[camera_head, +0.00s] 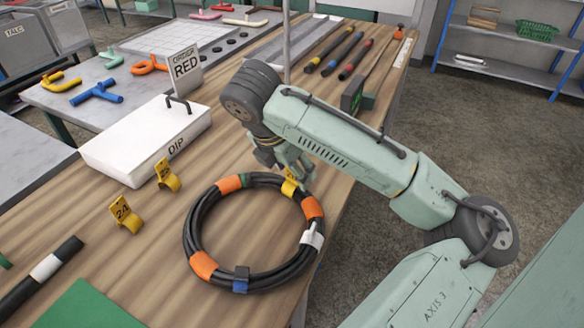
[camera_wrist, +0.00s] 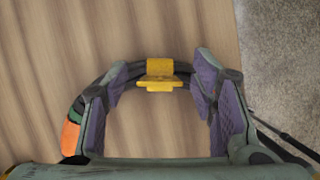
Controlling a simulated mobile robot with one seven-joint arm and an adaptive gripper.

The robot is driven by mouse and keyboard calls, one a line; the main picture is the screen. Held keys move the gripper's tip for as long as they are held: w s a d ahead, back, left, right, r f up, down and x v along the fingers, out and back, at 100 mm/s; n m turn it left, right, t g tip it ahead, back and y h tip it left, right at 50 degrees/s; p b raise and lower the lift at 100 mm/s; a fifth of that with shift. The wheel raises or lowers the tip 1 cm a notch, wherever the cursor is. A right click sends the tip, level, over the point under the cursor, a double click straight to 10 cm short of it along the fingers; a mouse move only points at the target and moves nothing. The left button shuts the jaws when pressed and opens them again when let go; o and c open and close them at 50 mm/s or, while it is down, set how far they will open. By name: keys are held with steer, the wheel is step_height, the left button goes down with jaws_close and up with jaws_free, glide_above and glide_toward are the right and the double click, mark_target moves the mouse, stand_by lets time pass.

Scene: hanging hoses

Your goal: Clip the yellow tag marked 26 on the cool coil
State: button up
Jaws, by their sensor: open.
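The black hose coil (camera_head: 191,232) lies flat on the wooden table, with orange bands, a green mark and a blue-and-black clip. A yellow tag (camera_head: 289,187) sits on the coil's far side; its number is not readable. In the wrist view the tag (camera_wrist: 160,72) sits across the hose strands (camera_wrist: 128,80), its plate facing the camera's lower side. My gripper (camera_head: 291,176) is at the far side of the coil, by the tag. In the wrist view my gripper (camera_wrist: 160,98) is open, one finger on each side of the tag, both apart from it.
Yellow tags 24 (camera_head: 126,214) and 25 (camera_head: 167,175) stand on the table left of the coil. Dark hoses (camera_head: 335,52) lie at the back. The table's right edge is close.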

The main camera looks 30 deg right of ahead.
steer(key=shift+r, duration=0.15)
steer(key=v, duration=1.1)
steer(key=shift+r, duration=0.35)
steer(key=shift+a, duration=0.15)
